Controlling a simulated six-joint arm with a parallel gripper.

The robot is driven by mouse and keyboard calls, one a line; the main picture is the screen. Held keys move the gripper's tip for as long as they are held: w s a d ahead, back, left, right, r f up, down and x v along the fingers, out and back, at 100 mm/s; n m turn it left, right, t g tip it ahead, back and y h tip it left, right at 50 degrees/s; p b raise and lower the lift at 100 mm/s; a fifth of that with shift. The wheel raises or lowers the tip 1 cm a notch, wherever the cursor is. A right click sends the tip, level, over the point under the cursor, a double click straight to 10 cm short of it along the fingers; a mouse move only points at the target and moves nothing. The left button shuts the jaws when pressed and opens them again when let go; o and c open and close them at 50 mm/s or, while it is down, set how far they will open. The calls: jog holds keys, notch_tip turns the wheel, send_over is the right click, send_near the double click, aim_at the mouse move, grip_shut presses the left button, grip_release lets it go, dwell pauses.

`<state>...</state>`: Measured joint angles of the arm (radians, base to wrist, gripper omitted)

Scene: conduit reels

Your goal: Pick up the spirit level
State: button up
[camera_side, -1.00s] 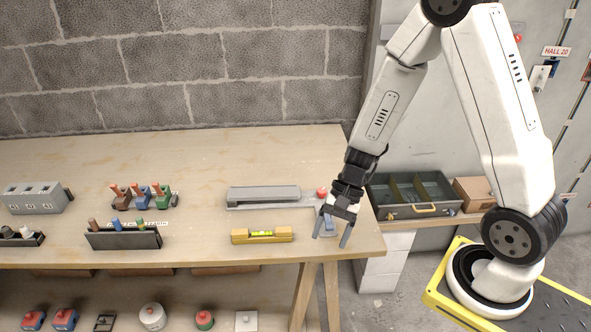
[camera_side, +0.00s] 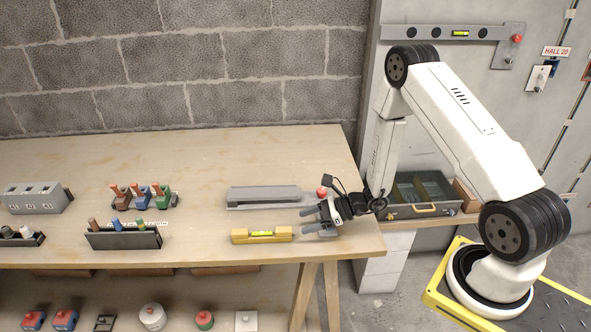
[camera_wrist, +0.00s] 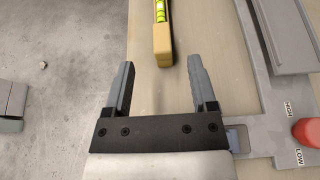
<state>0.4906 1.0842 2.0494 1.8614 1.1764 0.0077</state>
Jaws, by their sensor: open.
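The yellow spirit level (camera_side: 248,238) with a green vial lies flat near the front edge of the wooden bench. In the wrist view the spirit level (camera_wrist: 162,45) points away from me, its near end just ahead of and roughly centred between the fingertips. My gripper (camera_side: 305,221) is to the right of the level, fingers pointing left towards its right end. In the wrist view my gripper (camera_wrist: 158,66) is open and empty. Its height above the bench is hard to tell.
A grey slotted tool (camera_side: 262,196) with a red knob (camera_side: 321,191) lies behind the level, close to my gripper. Holders with coloured pieces (camera_side: 124,238) stand further left. A grey toolbox (camera_side: 425,190) is at the right. Bare bench lies left of the level.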

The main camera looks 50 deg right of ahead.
aim_at(282, 229)
jog(key=shift+x, duration=1.25)
jog(key=shift+w+f, duration=0.1)
jog(key=shift+x, duration=2.55)
grip_shut()
